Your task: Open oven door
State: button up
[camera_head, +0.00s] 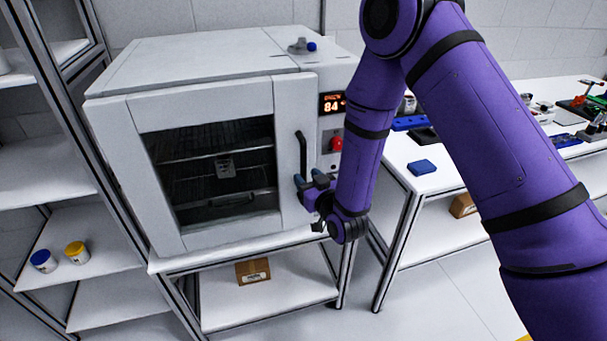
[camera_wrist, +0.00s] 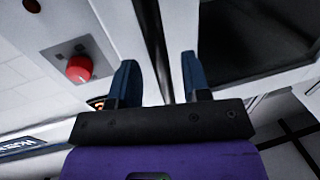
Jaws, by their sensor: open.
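The white oven (camera_head: 200,55) stands on a bench, and its windowed door (camera_head: 290,115) looks shut. A black vertical handle (camera_head: 302,150) is on the right side of the door. My gripper (camera_head: 308,178) is open at the handle's lower end. In the wrist view, the two blue fingers of my gripper (camera_wrist: 159,62) are spread apart, with the dark handle bar (camera_wrist: 152,40) showing between them. I cannot tell whether either finger touches it. The lower end of the handle is partly hidden by my gripper in the head view.
The control panel right of the door has a red knob (camera_head: 336,144) and a lit display (camera_head: 332,102). A shelf rack (camera_head: 60,165) stands close on the left. A worktable (camera_head: 440,180) with a blue box (camera_head: 422,167) is on the right. The floor between bench and worktable is partly visible.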

jog(key=shift+x, duration=1.25)
jog(key=shift+c, duration=0.3)
grip_shut()
